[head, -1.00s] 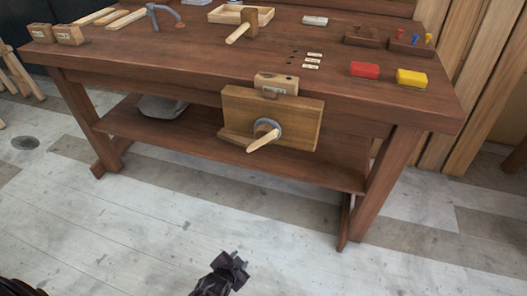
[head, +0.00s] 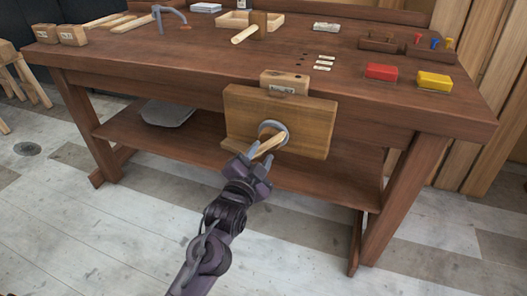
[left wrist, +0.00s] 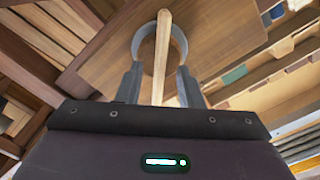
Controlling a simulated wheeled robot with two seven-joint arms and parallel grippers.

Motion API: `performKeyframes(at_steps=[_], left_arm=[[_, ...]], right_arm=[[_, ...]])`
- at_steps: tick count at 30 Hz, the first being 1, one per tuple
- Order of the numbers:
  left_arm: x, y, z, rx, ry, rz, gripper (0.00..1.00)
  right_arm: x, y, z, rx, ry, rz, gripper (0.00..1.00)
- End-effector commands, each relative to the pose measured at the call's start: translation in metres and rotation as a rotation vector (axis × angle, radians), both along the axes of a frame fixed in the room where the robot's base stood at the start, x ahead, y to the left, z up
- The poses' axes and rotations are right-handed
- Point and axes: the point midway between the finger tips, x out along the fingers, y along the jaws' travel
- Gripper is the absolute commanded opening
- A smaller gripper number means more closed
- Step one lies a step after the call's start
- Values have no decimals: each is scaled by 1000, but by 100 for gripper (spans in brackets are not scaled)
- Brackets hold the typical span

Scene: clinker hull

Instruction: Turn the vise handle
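The vise (head: 300,125) is a wooden jaw block on the bench front with a round grey hub (head: 281,128). Its wooden handle (head: 268,146) sticks out from the hub, down and to the left in the head view. My left gripper (head: 258,161) is at the outer part of the handle. In the left wrist view the handle (left wrist: 160,60) runs lengthwise between the two grey fingers (left wrist: 159,84), with a gap on each side. The fingers are open. The handle's near end is hidden behind the gripper body. My right gripper is not in view.
The workbench (head: 180,68) has a lower shelf (head: 200,150) below the vise. The floor in front is clear.

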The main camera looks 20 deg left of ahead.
Motion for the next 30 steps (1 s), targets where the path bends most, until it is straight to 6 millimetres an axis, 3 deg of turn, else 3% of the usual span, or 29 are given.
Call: performKeyframes(at_steps=[6, 15, 23, 30], left_arm=[[22, 0, -1, 0, 1, 1, 34], [24, -1, -1, -1, 1, 0, 34], [24, -1, -1, -1, 1, 0, 1], [24, -1, -1, 4, 1, 0, 0]], right_arm=[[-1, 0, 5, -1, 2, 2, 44], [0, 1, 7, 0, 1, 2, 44], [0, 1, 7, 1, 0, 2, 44], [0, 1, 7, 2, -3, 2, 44]])
